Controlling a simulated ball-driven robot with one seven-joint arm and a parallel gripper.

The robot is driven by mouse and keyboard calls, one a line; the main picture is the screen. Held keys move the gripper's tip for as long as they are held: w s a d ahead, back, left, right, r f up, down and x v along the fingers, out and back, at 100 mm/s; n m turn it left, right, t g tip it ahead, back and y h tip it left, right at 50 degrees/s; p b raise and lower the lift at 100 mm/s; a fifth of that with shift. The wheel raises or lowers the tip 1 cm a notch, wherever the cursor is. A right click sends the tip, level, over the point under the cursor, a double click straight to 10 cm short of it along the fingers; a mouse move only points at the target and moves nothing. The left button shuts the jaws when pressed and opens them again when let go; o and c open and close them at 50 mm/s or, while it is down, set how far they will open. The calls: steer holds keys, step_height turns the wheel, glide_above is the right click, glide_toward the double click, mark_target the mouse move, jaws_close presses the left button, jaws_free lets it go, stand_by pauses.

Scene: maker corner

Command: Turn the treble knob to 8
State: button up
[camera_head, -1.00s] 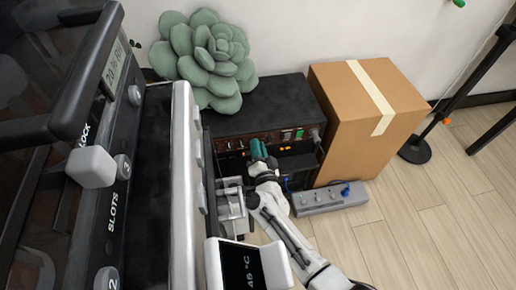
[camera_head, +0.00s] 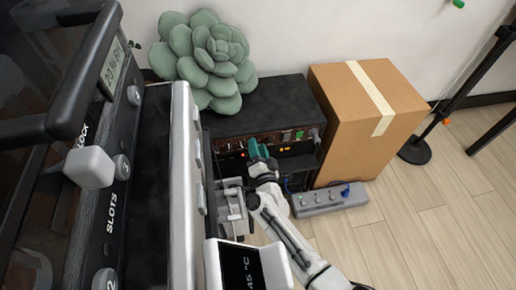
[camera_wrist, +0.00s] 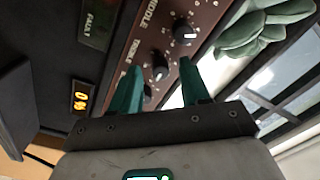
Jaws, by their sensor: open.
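The brown amplifier panel (camera_wrist: 207,22) runs diagonally across the wrist view, with several dark knobs. The label beside the middle knob reads TREBLE, so I take it as the treble knob (camera_wrist: 160,70); a knob by the MIDDLE label (camera_wrist: 186,36) is farther up. My gripper (camera_wrist: 160,88) is open, its teal fingers to either side of the treble knob in this view. I cannot tell whether they touch it. The knob's dial numbers are too small to read. In the head view my gripper (camera_head: 259,149) is at the front of the black amplifier (camera_head: 265,108), hiding part of its panel.
A green succulent-shaped cushion (camera_head: 207,55) rests at the amplifier's left back. A cardboard box (camera_head: 345,120) stands to its right. A grey power strip (camera_head: 328,201) lies on the floor before the box. A large dark machine (camera_head: 130,170) fills the left foreground.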

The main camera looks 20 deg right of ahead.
steer(key=s+a+p, duration=0.2)
steer(key=s+p, duration=0.1)
steer(key=s, duration=0.7)
steer(key=shift+s+f, duration=0.15)
steer(key=shift+s, duration=0.2)
stand_by(0.3)
